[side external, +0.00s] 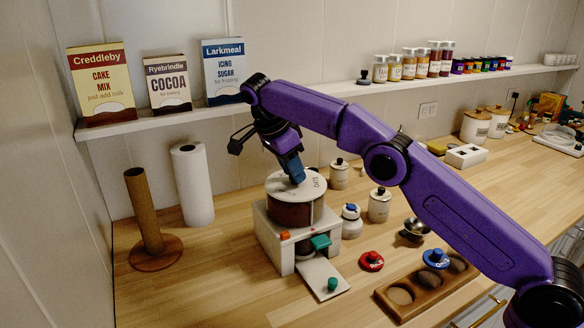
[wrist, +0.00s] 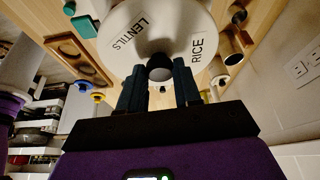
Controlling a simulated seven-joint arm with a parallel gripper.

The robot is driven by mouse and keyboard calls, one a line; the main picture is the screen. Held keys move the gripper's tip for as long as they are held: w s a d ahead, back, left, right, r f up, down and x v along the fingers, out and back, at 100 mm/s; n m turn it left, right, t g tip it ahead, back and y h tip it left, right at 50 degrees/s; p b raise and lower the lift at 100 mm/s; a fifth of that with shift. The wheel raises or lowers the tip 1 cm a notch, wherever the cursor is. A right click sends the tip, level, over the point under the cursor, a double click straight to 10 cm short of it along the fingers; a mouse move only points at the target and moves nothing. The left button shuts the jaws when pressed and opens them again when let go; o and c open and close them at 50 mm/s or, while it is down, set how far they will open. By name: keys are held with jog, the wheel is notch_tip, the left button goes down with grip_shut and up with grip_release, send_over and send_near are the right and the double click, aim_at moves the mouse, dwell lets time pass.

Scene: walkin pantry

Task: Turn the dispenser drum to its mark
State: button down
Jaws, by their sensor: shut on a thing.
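The dispenser drum (side external: 296,208) is a brown cylinder with a white top, set in a white box stand (side external: 275,245). Its top carries words; "OATS" faces the right in the side view. In the wrist view the white drum top (wrist: 122,45) shows "LENTILS" and "RICE". My gripper (side external: 293,176) points down at the drum's centre. In the wrist view my gripper's two dark fingers (wrist: 160,78) are shut on the drum's central knob (wrist: 160,68). An orange tab (side external: 284,236) sits on the stand's front upper edge; I cannot tell whether it is the mark.
A teal block (side external: 320,242) and a sloping chute with a green knob (side external: 332,284) project from the stand. Jars (side external: 379,205) stand to the right. A paper roll (side external: 193,185) and brown holder (side external: 145,225) stand left. A wooden tray (side external: 425,288) lies front right. A shelf (side external: 225,109) runs behind.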

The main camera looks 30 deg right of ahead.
jog(key=c, duration=0.8)
grip_release()
jog(key=shift+n, duration=0.5)
jog(key=n, duration=0.1)
jog(key=n+t, duration=0.1)
jog(key=n, duration=0.1)
jog(key=n+t, duration=0.1)
jog(key=shift+s+d+n+y, duration=0.15)
jog(key=shift+s+n+y, duration=0.1)
jog(key=shift+n+y, duration=0.05)
jog(key=n, duration=0.2)
jog(key=n+t+y, duration=0.1)
jog(key=n, duration=0.2)
jog(key=shift+s+d+t+y, duration=0.15)
jog(key=shift+t+y, duration=0.15)
jog(key=v, duration=1.7)
jog(key=s+d+f+n+g+y, duration=0.1)
jog(key=s+d+f+n, duration=0.2)
jog(key=s, duration=0.5)
jog(key=s+d+f+n, duration=0.3)
jog(key=s+f+n, duration=0.3)
jog(key=s+n, duration=0.1)
jog(key=s+d+f+n+g+y, duration=0.1)
jog(key=s+d+f+n, duration=0.3)
jog(key=s, duration=0.5)
jog(key=shift+f+n+g+y, duration=0.3)
jog(key=shift+f+n, duration=0.1)
jog(key=shift+f, duration=0.2)
